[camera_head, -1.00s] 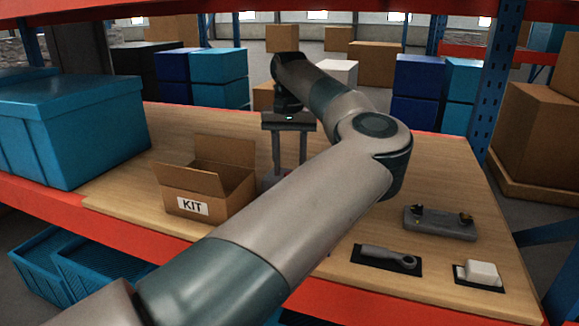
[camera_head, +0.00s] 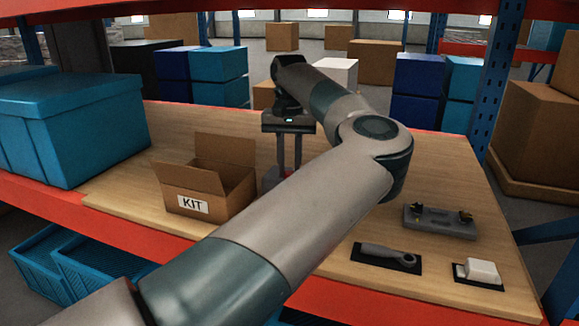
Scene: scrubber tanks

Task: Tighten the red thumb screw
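My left arm comes in from the lower left and crosses the view. Its gripper (camera_head: 289,163) points down over the wooden table top, just right of the KIT box. Its two fingers stand apart with a narrow gap between them. My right gripper is not in view.
An open cardboard box marked KIT (camera_head: 207,188) stands left of the gripper. A large blue bin (camera_head: 70,130) is at the table's left. At the right are a grey block with two dark-and-yellow pieces (camera_head: 440,222), a grey tool on a black mat (camera_head: 388,256) and a white block (camera_head: 482,271).

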